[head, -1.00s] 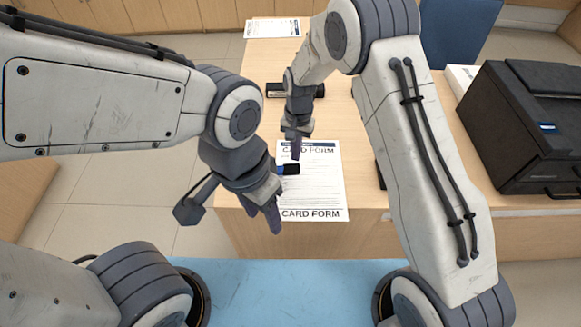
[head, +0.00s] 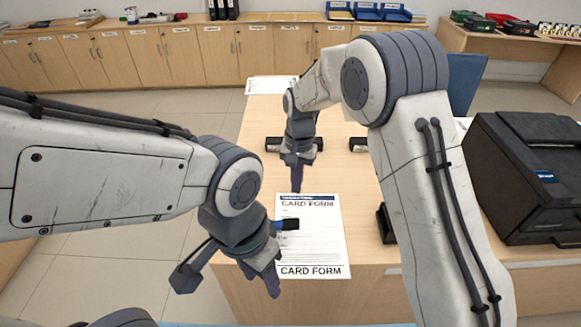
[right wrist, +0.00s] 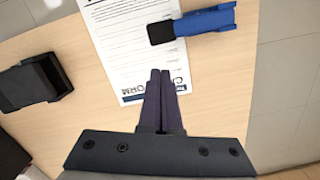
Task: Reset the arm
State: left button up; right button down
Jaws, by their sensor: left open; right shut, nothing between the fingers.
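My left gripper (head: 270,282) is open and empty, low over the near left corner of the desk, left of the card form. My right gripper (head: 297,180) is shut and empty, pointing down near the form's far edge. Its closed fingers also show in the right wrist view (right wrist: 163,103), over the form's header. The white card form (head: 318,245) lies flat on the desk. A blue tool with a black end (head: 290,224) lies across the form's left edge, partly hidden behind my left gripper. It shows whole in the right wrist view (right wrist: 200,24).
A black holder (head: 386,223) stands right of the form, partly behind my right arm. Two dark items (head: 275,144) (head: 358,145) lie farther back. A large black machine (head: 530,170) is at the right. White papers (head: 270,85) lie at the desk's far end. Cabinets (head: 160,58) line the back.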

jog(key=s+r+n+t, duration=0.1)
jog(key=s+r+n, duration=0.35)
jog(key=s, duration=0.55)
jog(key=s+r+n, duration=0.3)
jog(key=s+r, duration=0.3)
jog(key=s, duration=0.5)
jog(key=s+d+n, duration=0.3)
jog(key=s, duration=0.5)
jog(key=shift+s+d+f+y, duration=0.2)
jog(key=shift+s+y, duration=0.05)
jog(key=shift+y, duration=0.05)
